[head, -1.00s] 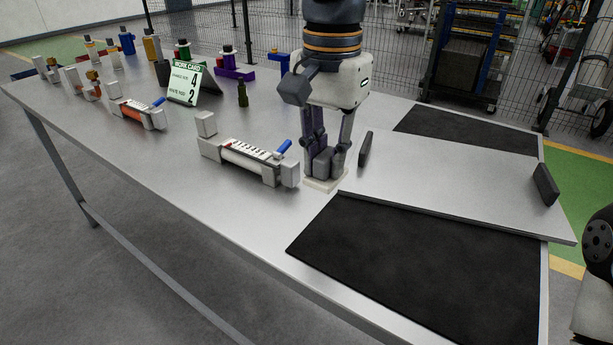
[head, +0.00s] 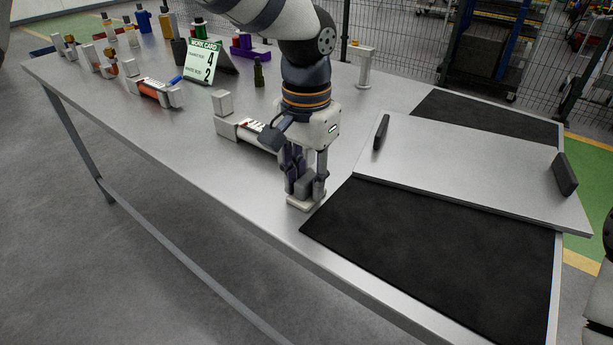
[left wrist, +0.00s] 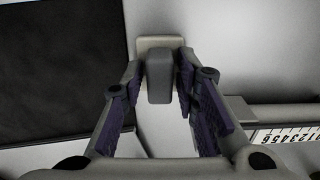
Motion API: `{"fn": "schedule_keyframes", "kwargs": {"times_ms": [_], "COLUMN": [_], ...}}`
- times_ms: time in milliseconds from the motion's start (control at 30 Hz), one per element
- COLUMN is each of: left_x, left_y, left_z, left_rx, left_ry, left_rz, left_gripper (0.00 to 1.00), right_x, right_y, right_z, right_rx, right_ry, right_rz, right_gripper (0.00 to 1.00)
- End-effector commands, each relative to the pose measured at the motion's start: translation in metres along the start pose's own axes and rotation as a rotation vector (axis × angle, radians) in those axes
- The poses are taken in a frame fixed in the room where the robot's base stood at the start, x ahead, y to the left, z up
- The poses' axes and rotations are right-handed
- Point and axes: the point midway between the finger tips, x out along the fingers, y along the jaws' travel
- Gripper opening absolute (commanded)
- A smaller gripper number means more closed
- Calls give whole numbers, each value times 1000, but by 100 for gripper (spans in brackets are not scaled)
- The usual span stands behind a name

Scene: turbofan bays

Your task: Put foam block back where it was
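The foam block (left wrist: 158,75), as I take it, is a grey upright piece on a pale, flat base. It also shows low over the near part of the table in the head view (head: 305,202). My left gripper (head: 305,178) points down with its fingers on either side of it, and the fingertips come down to the edges of the base. In the left wrist view, my left gripper (left wrist: 158,70) frames the grey piece with narrow gaps beside it. Whether the base touches the table is unclear. My right gripper is out of view.
A white-and-grey fixture with a number scale (head: 252,132) lies just behind the gripper. A black mat (head: 430,255) and a raised metal plate (head: 470,170) with dark handles are to the right. A work card (head: 203,62) and several coloured parts stand farther back.

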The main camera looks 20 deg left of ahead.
Motion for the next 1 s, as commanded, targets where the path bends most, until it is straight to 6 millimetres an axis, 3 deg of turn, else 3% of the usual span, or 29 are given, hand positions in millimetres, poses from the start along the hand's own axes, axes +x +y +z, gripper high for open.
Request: {"fn": "schedule_keyframes", "kwargs": {"times_ms": [333, 700, 833, 1000], "left_x": [-4, -95, -115, -123], "left_y": [0, 0, 0, 0], "left_z": [0, -1, -1, 0], "left_rx": [0, -1, 0, -1], "left_ry": [-1, 3, -1, -3], "left_rz": [1, 1, 1, 2], "left_gripper": [38, 38, 38, 38], "right_x": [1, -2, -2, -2], "right_y": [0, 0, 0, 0], "right_z": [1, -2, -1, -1], "right_rx": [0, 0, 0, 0], "right_ry": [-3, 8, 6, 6], "right_rz": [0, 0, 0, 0], "right_gripper": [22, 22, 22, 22]}}
